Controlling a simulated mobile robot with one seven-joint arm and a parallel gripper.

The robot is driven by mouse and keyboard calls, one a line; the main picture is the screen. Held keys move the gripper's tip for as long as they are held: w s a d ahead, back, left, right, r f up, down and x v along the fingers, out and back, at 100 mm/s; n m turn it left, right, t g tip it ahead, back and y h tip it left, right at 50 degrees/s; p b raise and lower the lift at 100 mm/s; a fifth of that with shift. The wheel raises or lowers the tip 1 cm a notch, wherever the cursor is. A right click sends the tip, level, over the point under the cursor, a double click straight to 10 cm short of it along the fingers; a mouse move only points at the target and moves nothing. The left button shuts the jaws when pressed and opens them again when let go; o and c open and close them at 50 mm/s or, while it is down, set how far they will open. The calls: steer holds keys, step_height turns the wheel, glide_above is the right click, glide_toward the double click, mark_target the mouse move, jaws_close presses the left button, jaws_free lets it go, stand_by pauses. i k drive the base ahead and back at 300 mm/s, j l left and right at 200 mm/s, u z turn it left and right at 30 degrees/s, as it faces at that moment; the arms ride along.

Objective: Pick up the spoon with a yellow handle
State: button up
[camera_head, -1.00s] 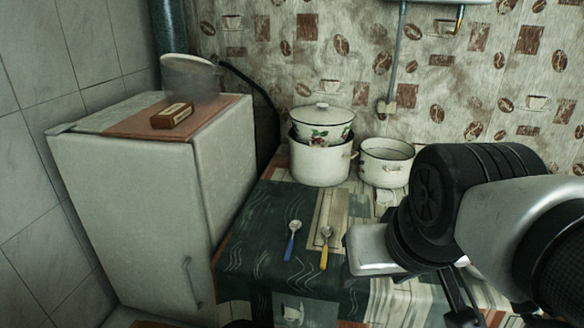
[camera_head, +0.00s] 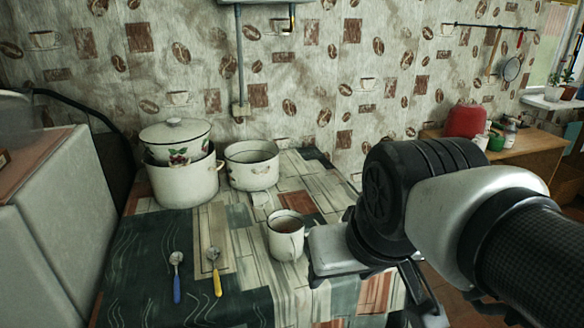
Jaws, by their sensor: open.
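The spoon with a yellow handle (camera_head: 216,274) lies on the patterned tablecloth, at the lower left of the head view. Its metal bowl points toward the pots and its yellow handle points toward me. A second spoon, with a blue handle (camera_head: 176,278), lies just to its left, apart from it. My gripper (camera_head: 422,298) shows only in part at the lower right, below my arm. It is open, and it is well to the right of both spoons, touching neither. Its fingertips are not clearly seen.
A white mug (camera_head: 286,236) stands between the spoons and my arm. A lidded enamel pot (camera_head: 178,134) sits on a larger pot (camera_head: 183,184), with an open pot (camera_head: 252,168) beside them. A white cabinet (camera_head: 60,235) stands left. The cloth around the spoons is clear.

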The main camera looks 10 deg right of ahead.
mark_target(213, 253)
steer(key=z, duration=0.6)
steer(key=i+j+u, duration=0.1)
steer(key=u, duration=1.35)
steer(key=i+l, duration=0.05)
